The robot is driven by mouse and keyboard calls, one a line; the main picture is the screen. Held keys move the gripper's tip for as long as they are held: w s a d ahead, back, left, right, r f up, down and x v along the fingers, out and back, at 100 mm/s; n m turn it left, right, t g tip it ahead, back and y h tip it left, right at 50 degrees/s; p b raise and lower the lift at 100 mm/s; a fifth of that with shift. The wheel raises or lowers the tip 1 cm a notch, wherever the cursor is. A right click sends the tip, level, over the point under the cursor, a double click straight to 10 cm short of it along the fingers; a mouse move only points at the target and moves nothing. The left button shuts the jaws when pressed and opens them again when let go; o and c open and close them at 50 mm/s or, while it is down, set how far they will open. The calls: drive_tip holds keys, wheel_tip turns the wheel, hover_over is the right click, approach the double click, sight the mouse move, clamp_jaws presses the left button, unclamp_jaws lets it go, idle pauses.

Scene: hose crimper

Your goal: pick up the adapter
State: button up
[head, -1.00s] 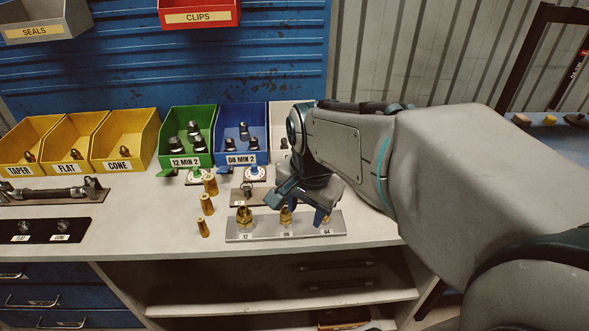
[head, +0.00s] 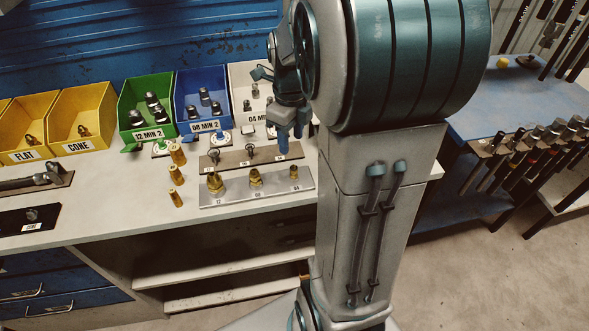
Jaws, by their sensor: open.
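Which piece is the adapter is not marked. Three brass fittings stand upright on a silver plate (head: 236,194) on the bench: a large one (head: 215,183) by label 12, a middle one (head: 256,179) and a small one (head: 294,173). Small grey fittings (head: 251,153) stand on a brown board (head: 232,160) behind it. My gripper (head: 291,139) is open and points down at the right end of the brown board, behind the small brass fitting.
Three brass sleeves (head: 177,174) stand in a row left of the plate. Behind are a green bin (head: 147,117), a blue bin (head: 204,100) and a white bin (head: 252,85). Yellow bins (head: 82,122) are at left.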

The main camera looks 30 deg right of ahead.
sight(293, 168)
wheel_tip(293, 168, down, 6)
drive_tip(key=shift+f, duration=0.1)
drive_tip(key=f, duration=0.2)
drive_tip(key=f+p, duration=0.1)
drive_tip(key=f, duration=0.1)
drive_tip(key=shift+d, duration=0.3)
drive_tip(key=shift+f, duration=0.55)
clamp_jaws()
